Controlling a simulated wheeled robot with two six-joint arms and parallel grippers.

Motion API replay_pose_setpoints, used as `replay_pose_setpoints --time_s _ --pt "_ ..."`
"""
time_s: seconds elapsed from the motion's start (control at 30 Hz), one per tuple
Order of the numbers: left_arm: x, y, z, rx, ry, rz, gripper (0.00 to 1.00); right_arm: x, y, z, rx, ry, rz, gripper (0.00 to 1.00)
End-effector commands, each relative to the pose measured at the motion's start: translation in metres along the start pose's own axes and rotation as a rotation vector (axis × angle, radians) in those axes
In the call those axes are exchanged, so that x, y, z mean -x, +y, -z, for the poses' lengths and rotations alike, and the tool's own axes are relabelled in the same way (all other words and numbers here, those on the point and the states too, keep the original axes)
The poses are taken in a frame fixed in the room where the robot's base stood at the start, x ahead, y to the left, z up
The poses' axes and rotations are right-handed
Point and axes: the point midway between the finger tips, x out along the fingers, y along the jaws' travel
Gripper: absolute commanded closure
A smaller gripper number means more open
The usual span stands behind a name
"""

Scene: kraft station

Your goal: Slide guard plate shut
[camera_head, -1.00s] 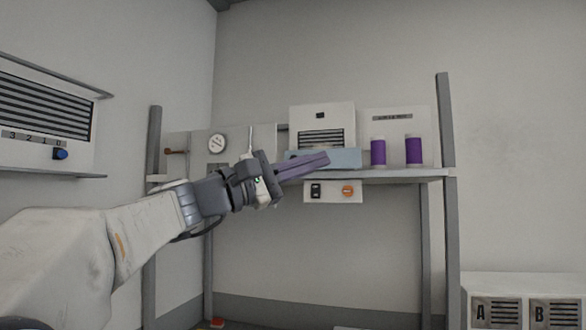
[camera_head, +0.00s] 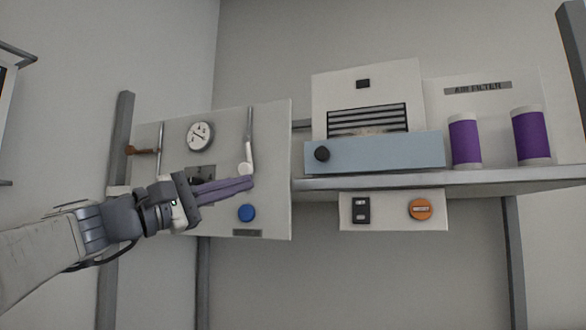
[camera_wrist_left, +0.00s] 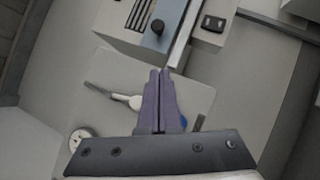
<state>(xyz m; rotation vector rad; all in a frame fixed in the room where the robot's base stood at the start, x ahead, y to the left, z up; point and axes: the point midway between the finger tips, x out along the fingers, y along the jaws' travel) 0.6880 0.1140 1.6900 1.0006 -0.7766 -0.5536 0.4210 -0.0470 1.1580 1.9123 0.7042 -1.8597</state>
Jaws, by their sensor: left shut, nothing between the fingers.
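The guard plate (camera_head: 375,155) is a light blue-grey panel with a black knob (camera_head: 321,154) at its left end. It stands on the shelf in front of the white machine and covers the lower part of the dark slatted opening (camera_head: 368,119). My left gripper (camera_head: 252,183) is shut and empty, in front of the panel with the gauge, left of the guard plate and a little below it. It touches neither plate nor knob in the head view. The left wrist view shows the shut fingers (camera_wrist_left: 160,72) pointing toward the plate (camera_wrist_left: 168,18) and knob (camera_wrist_left: 157,26). My right gripper is out of view.
The panel behind my gripper carries a round gauge (camera_head: 200,136), a white-handled lever (camera_head: 247,155) and a blue knob (camera_head: 246,213). Two purple filters (camera_head: 465,142) stand right of the plate. A switch box (camera_head: 393,211) with an orange knob hangs under the shelf (camera_head: 470,180).

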Motion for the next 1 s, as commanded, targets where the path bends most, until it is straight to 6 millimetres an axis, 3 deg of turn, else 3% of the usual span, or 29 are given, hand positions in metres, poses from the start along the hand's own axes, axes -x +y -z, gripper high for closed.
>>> replay_pose_setpoints --time_s 0.27,0.6,0.8,1.0 --pt "-0.031 0.006 -0.001 0.003 0.000 0.000 1.00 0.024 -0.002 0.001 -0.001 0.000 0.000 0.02" --pt "-0.103 0.007 -0.001 0.002 0.003 0.000 1.00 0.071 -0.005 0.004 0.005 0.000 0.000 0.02" --pt "-0.119 0.005 -0.021 0.000 0.003 -0.001 1.00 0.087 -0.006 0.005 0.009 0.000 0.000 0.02" --pt "-0.125 0.002 -0.027 -0.002 0.004 -0.002 1.00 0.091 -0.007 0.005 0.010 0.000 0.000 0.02"
